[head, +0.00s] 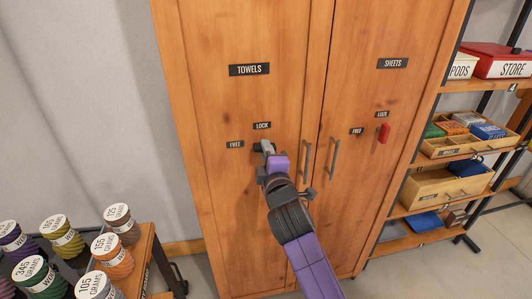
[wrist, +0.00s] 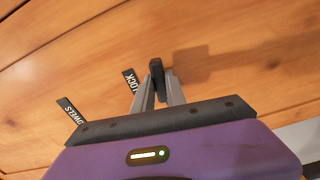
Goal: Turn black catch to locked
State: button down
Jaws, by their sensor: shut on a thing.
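The black catch (wrist: 156,72) is on the left wooden door marked TOWELS. In the wrist view it stands between my two grey fingertips, and my gripper (wrist: 159,92) is shut on it. In the head view my gripper (head: 266,148) reaches the door at the catch and hides most of it. A LOCK label (head: 262,126) is just above the catch, and a FREE label (head: 235,144) is to its left. The LOCK label also shows in the wrist view (wrist: 130,80). I cannot tell clearly which label the catch points to.
The right door, marked SHEETS (head: 392,63), has a red catch (head: 384,133) standing upright below its own LOCK label. Two metal door handles (head: 306,158) (head: 334,157) are right of my gripper.

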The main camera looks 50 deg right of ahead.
jog(key=shift+m+b, duration=4.1)
jog(key=shift+m, duration=4.1)
jog(key=c, duration=1.4)
grip_release()
jog(key=shift+o, duration=0.2)
